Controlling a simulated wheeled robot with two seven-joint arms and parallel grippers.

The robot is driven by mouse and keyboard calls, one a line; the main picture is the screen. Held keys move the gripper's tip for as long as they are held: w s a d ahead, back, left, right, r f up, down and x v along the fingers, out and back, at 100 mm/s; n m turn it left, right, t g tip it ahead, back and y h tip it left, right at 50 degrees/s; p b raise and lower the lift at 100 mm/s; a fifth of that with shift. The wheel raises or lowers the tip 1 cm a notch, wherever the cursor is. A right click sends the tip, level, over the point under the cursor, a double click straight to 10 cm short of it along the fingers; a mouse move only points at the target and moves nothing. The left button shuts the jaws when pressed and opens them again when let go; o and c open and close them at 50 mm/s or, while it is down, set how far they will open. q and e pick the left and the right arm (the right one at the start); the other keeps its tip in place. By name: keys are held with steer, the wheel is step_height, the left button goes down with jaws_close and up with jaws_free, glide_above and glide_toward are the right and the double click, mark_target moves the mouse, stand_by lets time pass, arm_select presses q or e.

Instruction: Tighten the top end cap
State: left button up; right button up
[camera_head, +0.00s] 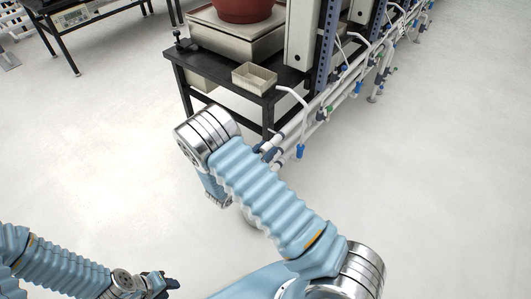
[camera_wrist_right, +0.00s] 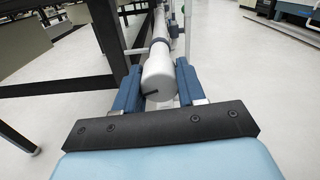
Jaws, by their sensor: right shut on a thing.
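A white round end cap (camera_wrist_right: 158,76) with a dark mark low on its face sits on the near end of a white pipe in the right wrist view. My right gripper (camera_wrist_right: 159,82) is shut on it, one blue finger on each side. The frames do not clearly show whether this is the top pipe. In the head view my right arm hides the right gripper and the held cap. My left gripper (camera_head: 160,283) is low at the left in the head view, away from the pipes; its finger gap is too small to judge.
White pipes (camera_head: 292,128) with blue and green fittings run back along the rack. A black table (camera_head: 176,62) beside them carries a scale (camera_head: 232,38) with a red-brown pot (camera_head: 243,9) and a small beige tray (camera_head: 255,78). The floor at left and right is clear.

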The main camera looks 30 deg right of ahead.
steer(key=m, duration=0.1)
steer(key=m+b, duration=0.2)
steer(key=shift+f+m, duration=0.25)
steer(key=shift+m, duration=0.15)
steer(key=m+b, duration=0.3)
steer(key=m, duration=0.1)
steer(key=m+b, duration=0.3)
steer(key=m, duration=0.1)
steer(key=shift+a, duration=0.1)
steer(key=m+b, duration=0.3)
steer(key=shift+w+m, duration=0.1)
steer(key=shift+m, duration=0.2)
steer(key=m+b, duration=0.2)
steer(key=shift+r+m, duration=0.1)
steer(key=shift+m, duration=0.2)
steer(key=shift+r+m+b, duration=0.2)
steer(key=shift+m+b, duration=0.1)
steer(key=shift+m, duration=1.2)
steer(key=o, duration=1)
